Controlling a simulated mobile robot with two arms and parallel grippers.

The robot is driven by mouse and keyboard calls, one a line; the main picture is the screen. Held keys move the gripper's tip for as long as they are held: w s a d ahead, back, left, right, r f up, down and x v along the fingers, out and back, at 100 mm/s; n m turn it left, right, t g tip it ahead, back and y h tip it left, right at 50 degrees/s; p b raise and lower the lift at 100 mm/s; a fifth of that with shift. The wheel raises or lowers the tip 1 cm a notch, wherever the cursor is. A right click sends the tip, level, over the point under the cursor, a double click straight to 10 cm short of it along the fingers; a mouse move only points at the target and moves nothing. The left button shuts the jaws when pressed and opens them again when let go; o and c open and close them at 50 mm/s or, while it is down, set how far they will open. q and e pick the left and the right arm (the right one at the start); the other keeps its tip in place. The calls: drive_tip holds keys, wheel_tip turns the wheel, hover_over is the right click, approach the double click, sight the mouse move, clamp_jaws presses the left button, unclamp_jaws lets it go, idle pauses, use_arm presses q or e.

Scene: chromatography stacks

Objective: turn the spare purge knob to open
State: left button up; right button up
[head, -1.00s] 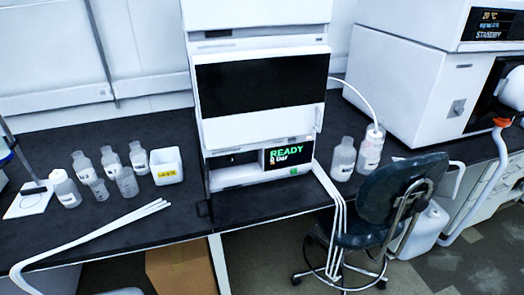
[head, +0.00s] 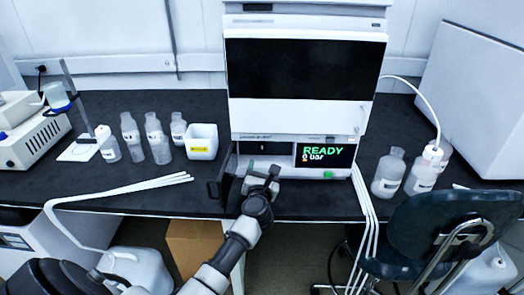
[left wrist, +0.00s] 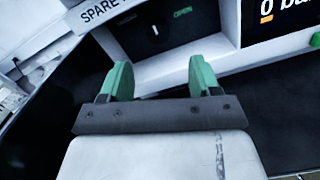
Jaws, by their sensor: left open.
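The white instrument (head: 305,115) stands on the black bench, with a dark recessed panel low on its front. In the left wrist view, a "SPARE P..." label (left wrist: 104,10) is cut off by the frame. Beside it, the dark panel bears a small white mark (left wrist: 155,30), apparently the knob's pointer, and a green "OPEN" word (left wrist: 182,12). The knob's outline is too dark to tell. My left gripper (head: 262,174) is in front of the panel; in the left wrist view its green fingers (left wrist: 160,72) are apart and empty, short of the mark. My right gripper is not in view.
The instrument's display (head: 325,155) reads READY, 0 bar. Several bottles and a white bin (head: 202,146) stand to the left, with white tubes (head: 120,190) in front. More bottles (head: 388,172) and a dark chair (head: 440,225) are at the right.

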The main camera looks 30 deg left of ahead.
sight(262, 150)
use_arm(q)
drive_tip(key=shift+n+g+y, duration=0.3)
drive_tip(key=shift+n, duration=0.1)
drive_tip(key=b+x, duration=0.2)
drive_tip(key=x, duration=0.9)
drive_tip(key=shift+f+b, duration=0.1)
drive_tip(key=shift+b, duration=0.2)
drive_tip(key=c, duration=0.9)
